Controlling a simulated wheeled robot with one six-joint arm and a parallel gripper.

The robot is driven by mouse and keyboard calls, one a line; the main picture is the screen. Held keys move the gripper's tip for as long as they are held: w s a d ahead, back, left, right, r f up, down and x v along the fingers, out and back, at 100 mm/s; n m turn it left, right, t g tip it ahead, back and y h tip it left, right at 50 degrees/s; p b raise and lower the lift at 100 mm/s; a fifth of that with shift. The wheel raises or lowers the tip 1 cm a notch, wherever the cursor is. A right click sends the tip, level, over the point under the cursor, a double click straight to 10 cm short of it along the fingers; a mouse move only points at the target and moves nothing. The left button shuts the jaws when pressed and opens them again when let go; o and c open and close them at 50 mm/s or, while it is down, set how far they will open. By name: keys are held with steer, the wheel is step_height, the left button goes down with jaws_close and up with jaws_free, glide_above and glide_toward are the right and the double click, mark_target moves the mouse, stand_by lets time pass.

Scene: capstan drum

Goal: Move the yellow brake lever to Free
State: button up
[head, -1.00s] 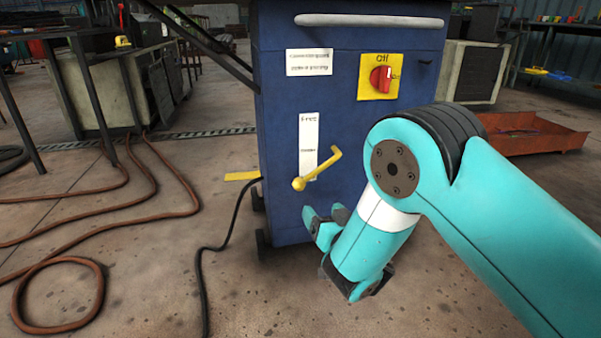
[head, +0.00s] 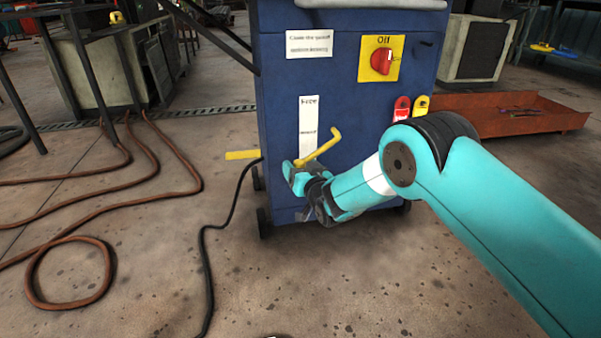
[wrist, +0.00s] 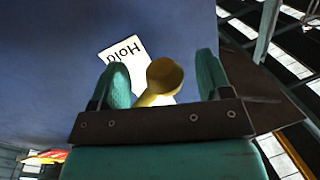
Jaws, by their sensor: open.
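The yellow brake lever (head: 320,147) is on the front of the blue cabinet (head: 365,112). In the head view it slants up to the right from its lower left end, beside a white label strip (head: 309,120) that reads "Free" at the top. My gripper (head: 292,172) is at the lever's lower left end and hides part of it. In the wrist view my gripper (wrist: 163,82) is open, with the lever's round yellow end (wrist: 164,75) between the two fingers. Contact with either finger cannot be told.
A red rotary switch on a yellow plate (head: 382,60) is above right, marked "Off". Red and yellow tags (head: 402,107) hang below it. A black cable (head: 204,250) and brown hoses (head: 107,265) lie on the floor at left. An orange tray (head: 530,122) is at right.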

steer(key=shift+w+a, duration=0.15)
steer(key=shift+w, duration=0.2)
steer(key=shift+c, duration=0.4)
steer(key=c, duration=1.2)
steer(key=shift+r, duration=0.1)
steer(key=shift+r, duration=0.1)
